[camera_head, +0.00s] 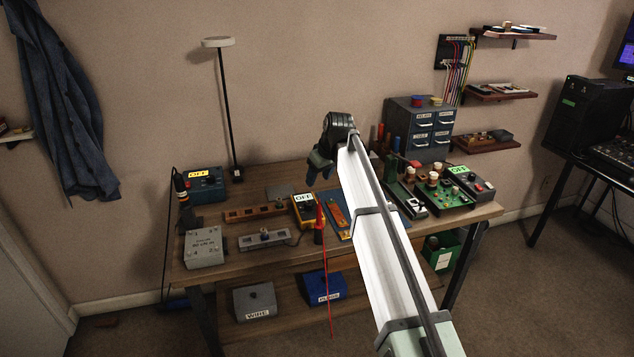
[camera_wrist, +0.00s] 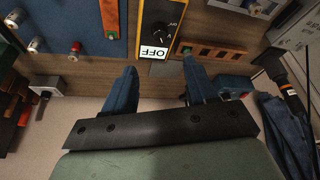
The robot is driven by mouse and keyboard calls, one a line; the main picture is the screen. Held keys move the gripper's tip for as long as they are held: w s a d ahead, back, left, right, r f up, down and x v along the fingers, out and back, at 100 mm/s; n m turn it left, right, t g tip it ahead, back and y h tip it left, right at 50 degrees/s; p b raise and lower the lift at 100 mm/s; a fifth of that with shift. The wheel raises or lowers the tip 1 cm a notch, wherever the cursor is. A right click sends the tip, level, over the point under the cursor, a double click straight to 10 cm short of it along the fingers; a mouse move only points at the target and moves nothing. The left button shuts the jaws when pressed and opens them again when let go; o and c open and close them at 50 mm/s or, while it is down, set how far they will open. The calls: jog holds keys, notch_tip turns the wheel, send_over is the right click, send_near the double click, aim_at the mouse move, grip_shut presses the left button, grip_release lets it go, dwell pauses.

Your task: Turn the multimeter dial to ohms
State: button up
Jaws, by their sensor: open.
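The multimeter is a yellow-edged dark box (camera_head: 309,213) with a white "OFF" sign, lying on the workbench near its middle. In the wrist view the multimeter (camera_wrist: 157,12) is at the top centre and upside down, with its dark dial (camera_wrist: 158,31) beside a "V" mark and the "OFF" sign (camera_wrist: 154,54) below it. The ohms mark cannot be made out. My gripper (camera_head: 315,172) is above the bench, over the multimeter area. In the wrist view my gripper (camera_wrist: 160,82) is open and empty, its two blue fingers apart, below the sign in the picture and clear of the dial.
A red probe (camera_head: 319,222) with a hanging lead stands in front of the multimeter. A blue mat (camera_head: 339,232) with an orange strip is to its right, and grey and wooden strips (camera_head: 254,214) are to its left. A green circuit board (camera_head: 447,190) is at the right.

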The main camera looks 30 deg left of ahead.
jog(key=shift+s+r, duration=0.1)
dwell(0.3)
jog(key=r+n+g+h, duration=0.15)
jog(key=n+h, duration=0.25)
jog(key=n, duration=1.8)
send_over(308, 202)
notch_tip(308, 202, down, 14)
jog(key=shift+s+d+f, duration=0.1)
